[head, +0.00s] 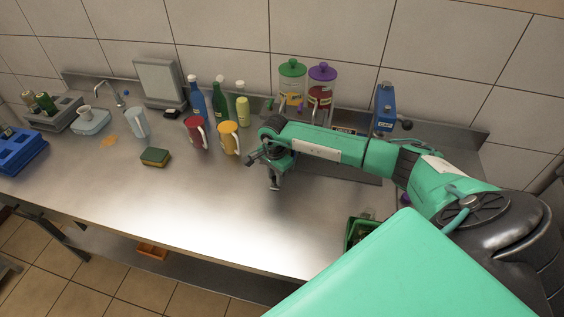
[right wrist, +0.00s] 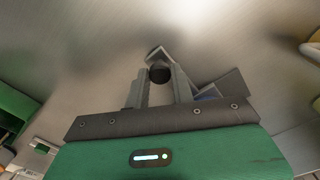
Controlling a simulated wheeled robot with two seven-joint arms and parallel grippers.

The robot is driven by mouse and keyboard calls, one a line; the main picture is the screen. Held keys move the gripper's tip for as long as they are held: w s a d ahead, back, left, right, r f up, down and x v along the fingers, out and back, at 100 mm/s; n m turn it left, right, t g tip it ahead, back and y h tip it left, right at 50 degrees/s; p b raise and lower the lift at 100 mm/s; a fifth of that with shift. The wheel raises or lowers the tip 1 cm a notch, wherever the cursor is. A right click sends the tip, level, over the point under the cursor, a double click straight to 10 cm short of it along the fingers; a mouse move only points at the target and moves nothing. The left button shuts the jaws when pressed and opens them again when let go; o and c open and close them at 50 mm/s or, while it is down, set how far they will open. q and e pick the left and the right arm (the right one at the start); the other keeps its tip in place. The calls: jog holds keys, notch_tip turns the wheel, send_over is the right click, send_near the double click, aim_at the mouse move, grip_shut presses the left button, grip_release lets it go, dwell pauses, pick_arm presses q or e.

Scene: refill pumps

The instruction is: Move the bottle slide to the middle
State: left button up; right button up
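My right gripper (head: 274,184) points down close over the steel counter, in front of the yellow mug. In the right wrist view its two grey fingers (right wrist: 160,82) stand apart. A small dark round thing (right wrist: 159,73) shows between their tips, with a grey angled piece just past it. I cannot tell whether the fingers press on it or whether it belongs to the bottle slide. I cannot make out the slide surely in the head view; my right arm hides part of the counter. A blue pump-like device (head: 385,105) stands at the back right. My left gripper is not in view.
A yellow mug (head: 229,138), a red mug (head: 196,133) and several bottles stand left of my gripper. Jars with green (head: 292,67) and purple (head: 322,71) lids stand behind my arm. A green container (head: 356,232) is at right. The front middle counter is clear.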

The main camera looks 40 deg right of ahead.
jog(key=shift+s+d, duration=1.4)
jog(key=shift+s, duration=0.2)
jog(key=shift+s+d+b, duration=0.2)
jog(key=shift+s+d, duration=0.75)
jog(key=shift+s, duration=0.2)
jog(key=shift+s+d+b, duration=0.2)
jog(key=shift+s+d, duration=0.75)
jog(key=shift+s, duration=0.15)
jog(key=shift+s+d+b, duration=0.4)
jog(key=shift+s+d, duration=0.9)
jog(key=shift+s, duration=0.25)
jog(key=shift+s+d+b, duration=0.35)
jog(key=shift+s+d, duration=0.95)
jog(key=shift+s, duration=0.25)
jog(key=shift+s+d+f+b, duration=0.1)
jog(key=shift+s+d+b, duration=0.2)
jog(key=o, duration=0.9)
